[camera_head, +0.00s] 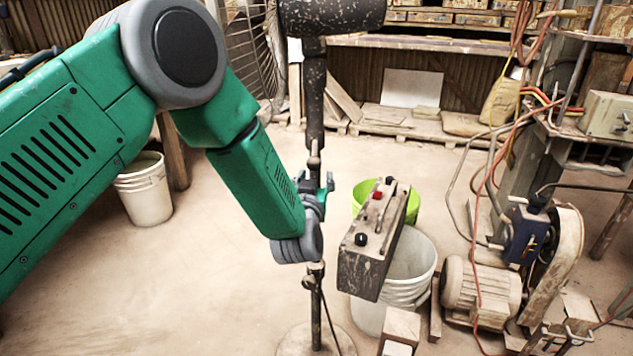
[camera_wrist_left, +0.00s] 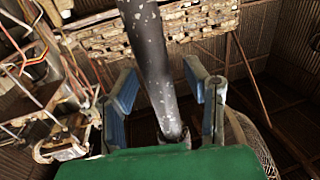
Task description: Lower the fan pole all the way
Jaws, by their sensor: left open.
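The fan pole (camera_head: 315,105) is a dark, paint-speckled upright tube below the fan's motor housing (camera_head: 330,16). A thinner rod (camera_head: 316,305) continues down to a round base (camera_head: 300,342) on the floor. My left gripper (camera_head: 321,184) is at the lower end of the thick tube, partly hidden by my wrist. In the left wrist view the pole (camera_wrist_left: 152,55) runs between the two blue fingers of my left gripper (camera_wrist_left: 160,78). The fingers stand apart, with gaps visible beside the pole. My right gripper is not in view.
A control box (camera_head: 375,238) with a red button stands right of the pole. A motor (camera_head: 480,292) and hanging cables are further right. Another bucket (camera_head: 144,190) stands left. Open floor lies left of the base.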

